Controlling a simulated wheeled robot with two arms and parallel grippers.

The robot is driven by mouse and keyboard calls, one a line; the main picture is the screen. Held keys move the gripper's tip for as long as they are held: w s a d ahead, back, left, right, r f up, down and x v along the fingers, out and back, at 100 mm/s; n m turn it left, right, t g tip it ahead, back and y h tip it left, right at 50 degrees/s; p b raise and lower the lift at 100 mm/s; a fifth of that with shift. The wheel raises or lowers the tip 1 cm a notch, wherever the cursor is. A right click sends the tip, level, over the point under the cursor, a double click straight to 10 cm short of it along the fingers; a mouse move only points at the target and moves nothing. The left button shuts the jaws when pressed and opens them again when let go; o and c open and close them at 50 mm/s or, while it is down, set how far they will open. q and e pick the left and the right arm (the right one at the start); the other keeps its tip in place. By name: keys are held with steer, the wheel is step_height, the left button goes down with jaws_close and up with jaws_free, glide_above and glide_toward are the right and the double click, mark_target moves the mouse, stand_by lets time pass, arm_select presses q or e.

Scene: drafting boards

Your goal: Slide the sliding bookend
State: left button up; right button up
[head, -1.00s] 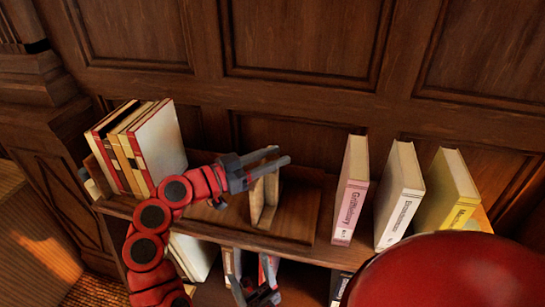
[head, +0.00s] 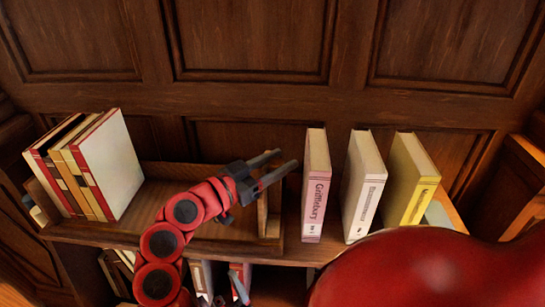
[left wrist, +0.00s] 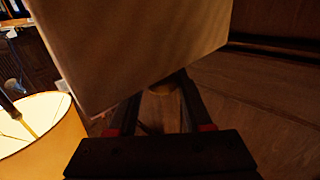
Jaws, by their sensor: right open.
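The sliding bookend (head: 263,214) is a wooden upright near the right end of a low wooden book tray (head: 180,236) on the shelf top. My left gripper (head: 284,161) reaches over the tray from the left, its two grey fingers apart at the bookend's top. In the left wrist view, the fingers (left wrist: 160,115) stand apart below a large pale panel that fills the upper middle. I cannot tell whether this panel is the bookend or a book.
Several books (head: 108,165) lean in the tray's left end, with bare tray between them and the bookend. A pink book (head: 315,190), a white book (head: 364,190) and a yellow book (head: 408,185) stand to the right. A lamp shade (left wrist: 45,135) shows in the left wrist view.

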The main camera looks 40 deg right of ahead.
arm_select(q)
steer(key=shift+o, duration=1.4)
steer(key=shift+s+d, duration=0.1)
steer(key=shift+d, duration=0.05)
steer(key=shift+a, duration=0.45)
steer(key=w+a+b, duration=0.1)
steer(key=a+b, duration=0.2)
steer(key=a, duration=1.3)
steer(key=shift+w+a, duration=0.25)
steer(key=shift+a, duration=0.05)
